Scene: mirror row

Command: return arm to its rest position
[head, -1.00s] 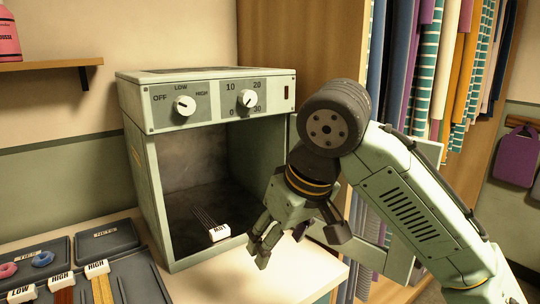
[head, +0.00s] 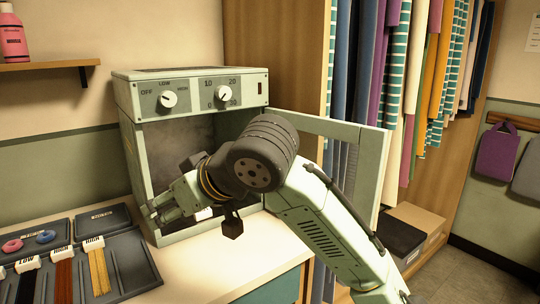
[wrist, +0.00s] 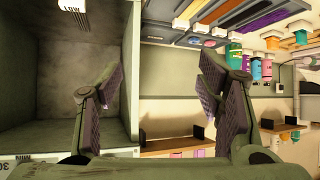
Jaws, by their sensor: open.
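My gripper (head: 160,208) is in front of the left side of the open cabinet (head: 133,150) in the head view, pointing left. In the wrist view my gripper (wrist: 155,85) has its two fingers wide apart with nothing between them. The cabinet interior (wrist: 60,85) fills the left of the wrist view. In the head view my arm (head: 315,225) reaches in from the lower right and covers much of the cabinet opening. A small white item (head: 203,214) shows partly behind my wrist on the cabinet floor.
The cabinet door (head: 365,155) stands open at the right. A dark tray (head: 130,265) with labelled bundles lies on the counter at the left. A shelf (head: 50,66) with a pink bottle (head: 12,40) is above. Hanging fabrics (head: 400,80) are at the right. Bare counter (head: 215,260) lies in front of the cabinet.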

